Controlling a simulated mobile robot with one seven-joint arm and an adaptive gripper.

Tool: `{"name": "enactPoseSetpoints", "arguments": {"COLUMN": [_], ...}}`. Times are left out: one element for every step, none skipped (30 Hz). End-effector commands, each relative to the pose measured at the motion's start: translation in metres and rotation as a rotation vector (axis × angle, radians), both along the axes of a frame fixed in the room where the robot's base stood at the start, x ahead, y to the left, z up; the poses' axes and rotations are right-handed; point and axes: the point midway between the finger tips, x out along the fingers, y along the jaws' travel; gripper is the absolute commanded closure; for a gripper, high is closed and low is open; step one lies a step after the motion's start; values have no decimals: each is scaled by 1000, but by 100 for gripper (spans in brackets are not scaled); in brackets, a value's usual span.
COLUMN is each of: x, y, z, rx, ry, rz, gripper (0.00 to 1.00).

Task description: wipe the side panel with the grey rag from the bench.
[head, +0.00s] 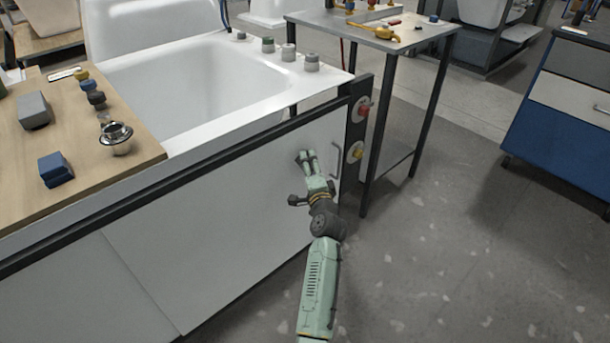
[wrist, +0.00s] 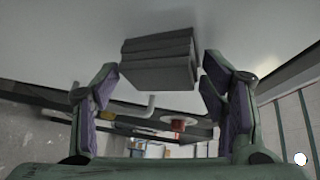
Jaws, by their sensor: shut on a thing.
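The side panel (head: 240,215) is the white upright face under the tub's edge; its pale surface fills the top of the wrist view (wrist: 60,35). My gripper (head: 307,160) is in front of the panel's right part, left of a grey bar handle (head: 336,160). In the wrist view my gripper (wrist: 160,68) is shut on the grey rag (wrist: 158,62), a folded, layered block between the fingertips. The rag is close to the panel; I cannot tell whether it touches. In the head view the rag is mostly hidden by my gripper.
Red (head: 362,108) and yellow (head: 355,152) knobs sit on a dark post right of the panel. A metal side table (head: 425,33) stands beyond it. A wooden bench (head: 70,185) at left holds a grey block (head: 34,110) and a blue block (head: 55,170). Floor at right is clear.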

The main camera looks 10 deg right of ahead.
Motion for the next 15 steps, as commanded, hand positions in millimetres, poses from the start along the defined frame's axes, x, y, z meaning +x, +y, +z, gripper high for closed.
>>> {"name": "enactPoseSetpoints", "arguments": {"x": [2,2,3,3,2,2,2,2,2,2,1,0,-2,-4,-7], "y": [-2,-3,-3,-3,-3,-3,-3,-3,-3,-4,-4,-5,-7,-9,-11], "z": [-1,-1,-1,0,0,0,0,0,0,0,0,0,-1,-1,-1], "rx": [0,0,0,0,0,0,0,0,1,1,1,1,1,2,3], "ry": [-1,0,0,0,0,0,0,0,0,0,0,0,1,1,1], "rz": [0,0,0,1,1,1,0,0,0,0,0,-1,-1,-1,-1], "gripper": [56,56,56,56,56,56,56,56,56,56,56,56,56,56,56]}}
